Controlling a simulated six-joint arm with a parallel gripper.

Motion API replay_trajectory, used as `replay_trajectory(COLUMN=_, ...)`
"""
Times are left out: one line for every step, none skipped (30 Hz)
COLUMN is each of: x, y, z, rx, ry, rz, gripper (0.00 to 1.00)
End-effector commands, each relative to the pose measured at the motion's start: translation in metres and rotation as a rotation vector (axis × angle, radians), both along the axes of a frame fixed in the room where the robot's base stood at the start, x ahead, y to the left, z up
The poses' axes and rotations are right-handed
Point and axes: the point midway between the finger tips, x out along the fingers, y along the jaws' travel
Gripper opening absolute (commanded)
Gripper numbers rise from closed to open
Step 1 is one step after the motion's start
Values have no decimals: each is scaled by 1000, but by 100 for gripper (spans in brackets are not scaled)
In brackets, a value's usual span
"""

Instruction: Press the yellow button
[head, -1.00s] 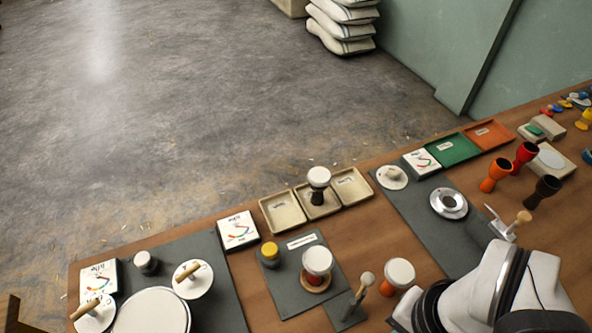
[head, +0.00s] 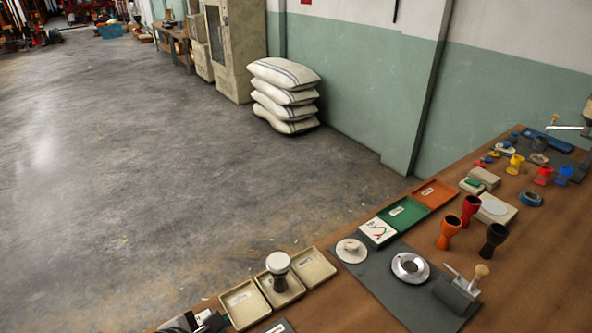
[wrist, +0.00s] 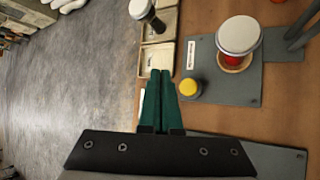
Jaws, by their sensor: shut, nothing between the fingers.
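The yellow button (wrist: 188,88) is a round yellow cap on a dark base, in the wrist view just right of my fingers. It stands at the edge of a grey mat (wrist: 232,92). My gripper (wrist: 160,73) shows there as two green fingers, shut with nothing between them. The fingers point past the left side of the button; whether they touch it I cannot tell. The button is not visible in the head view.
A white-topped drum (wrist: 238,36) stands on the same mat, right of the button. Beige trays (head: 278,289) line the bench edge, one holding a small drum (head: 279,268). Orange, red and dark goblets (head: 450,231) stand farther right. Open floor lies left of the bench.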

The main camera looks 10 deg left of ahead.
Motion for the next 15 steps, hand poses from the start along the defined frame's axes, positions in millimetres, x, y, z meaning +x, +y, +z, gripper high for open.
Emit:
replay_trajectory(x=0, y=1, z=-1, rx=-2, ry=0, rz=5, gripper=0)
replay_trajectory(x=-1, y=1, z=-1, rx=-3, ry=-1, rz=6, gripper=0)
replay_trajectory(x=0, y=1, z=0, rx=-2, ry=-1, rz=6, gripper=0)
replay_trajectory(x=0, y=1, z=0, rx=-2, ry=0, rz=5, gripper=0)
replay_trajectory(x=0, y=1, z=0, rx=-1, ry=0, rz=4, gripper=0)
replay_trajectory(x=0, y=1, z=0, rx=-1, ry=-1, rz=4, gripper=0)
replay_trajectory(x=0, y=0, z=0, rx=-1, ry=0, rz=3, gripper=0)
replay_trajectory(x=0, y=0, z=0, rx=-1, ry=0, rz=3, gripper=0)
replay_trajectory(x=0, y=0, z=-1, rx=-1, ry=-1, rz=2, gripper=0)
replay_trajectory(x=0, y=0, z=-2, rx=-1, ry=-1, rz=2, gripper=0)
replay_trajectory(x=0, y=0, z=-3, rx=-1, ry=0, rz=1, gripper=0)
replay_trajectory(x=0, y=0, z=-6, rx=-2, ry=0, rz=1, gripper=0)
replay_trajectory(x=0, y=0, z=-9, rx=-3, ry=0, rz=2, gripper=0)
replay_trajectory(x=0, y=0, z=-12, rx=-3, ry=0, rz=2, gripper=0)
replay_trajectory(x=0, y=0, z=-18, rx=-4, ry=0, rz=1, gripper=0)
